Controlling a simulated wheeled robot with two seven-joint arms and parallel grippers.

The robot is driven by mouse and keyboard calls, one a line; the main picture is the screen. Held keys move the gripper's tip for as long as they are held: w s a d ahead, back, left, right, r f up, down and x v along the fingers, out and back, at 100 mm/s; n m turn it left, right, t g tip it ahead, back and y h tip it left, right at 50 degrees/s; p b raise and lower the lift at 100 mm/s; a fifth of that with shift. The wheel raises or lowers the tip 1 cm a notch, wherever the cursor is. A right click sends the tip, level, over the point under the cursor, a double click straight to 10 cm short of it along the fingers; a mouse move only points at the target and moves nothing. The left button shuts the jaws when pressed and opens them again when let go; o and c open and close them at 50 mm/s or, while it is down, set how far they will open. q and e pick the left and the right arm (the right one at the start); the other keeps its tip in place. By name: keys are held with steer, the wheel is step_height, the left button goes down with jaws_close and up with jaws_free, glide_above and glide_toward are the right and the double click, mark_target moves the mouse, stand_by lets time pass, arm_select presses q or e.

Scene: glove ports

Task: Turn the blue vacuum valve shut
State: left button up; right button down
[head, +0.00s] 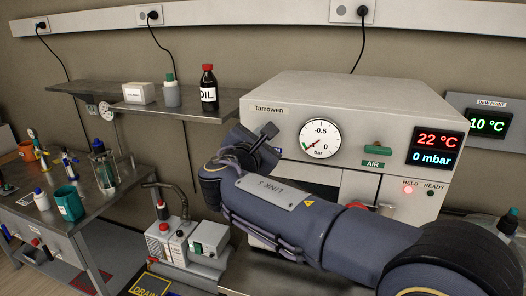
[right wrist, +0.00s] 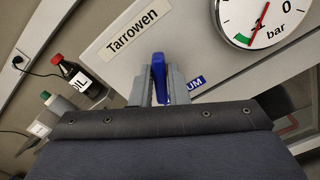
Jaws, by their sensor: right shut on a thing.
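The blue vacuum valve handle (right wrist: 158,76) shows in the right wrist view between the two grey fingers of my right gripper (right wrist: 159,88). The fingers are shut on it, one on each side. The handle stands nearly upright in that picture, on the panel below the "Tarrowen" label, with a partly covered blue label ending in "UM" beside it. In the head view my right gripper (head: 266,134) is at the upper left of the cabinet front (head: 284,118), and the handle is hidden behind it. My left gripper is in neither view.
A round bar gauge (head: 320,139) sits right of the valve, its needle pointing lower left. Further right are a green AIR handle (head: 377,150) and a display (head: 437,147) reading 22 °C and 0 mbar. A shelf (head: 150,105) holds bottles.

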steer(key=shift+f+m+b, duration=0.2)
steer(key=shift+m+b, duration=2.45)
steer(key=shift+m, duration=0.15)
steer(key=shift+f+m+b, duration=0.2)
steer(key=shift+m+b, duration=2.45)
steer(key=shift+m, duration=0.15)
steer(key=shift+d, duration=0.1)
steer(key=c, duration=1.5)
jaws_free()
steer(key=shift+s+r, duration=0.1)
steer(key=shift+o, duration=0.2)
steer(key=b+v, duration=0.1)
steer(key=v, duration=0.6)
steer(key=shift+s, duration=0.35)
